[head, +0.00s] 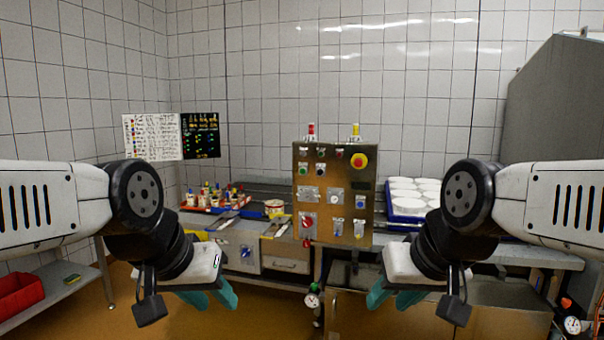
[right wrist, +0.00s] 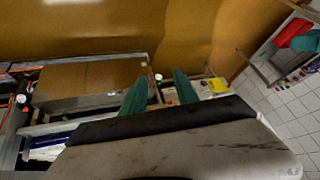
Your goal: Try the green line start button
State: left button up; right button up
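The steel control panel (head: 336,225) stands upright in the middle of the head view, behind both grippers. Small buttons sit in its upper left part; one looks green (head: 303,170), though the labels are too small to read. My left gripper (head: 212,297) hangs low left of the panel, its teal fingers apart and empty. My right gripper (head: 393,298) hangs low in front and right of the panel, fingers apart. In the right wrist view the right gripper's (right wrist: 160,92) fingers are spread with nothing between them. Neither gripper touches the panel.
The panel also carries a yellow-and-red emergency stop (head: 358,161) and red knob (head: 307,223). A blue tray (head: 407,207) of white moulds stands right of it. Trays of small bottles (head: 214,198) stand left. A red bin (head: 18,294) sits far left. Space before the panel is clear.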

grip_shut()
dwell(1.6)
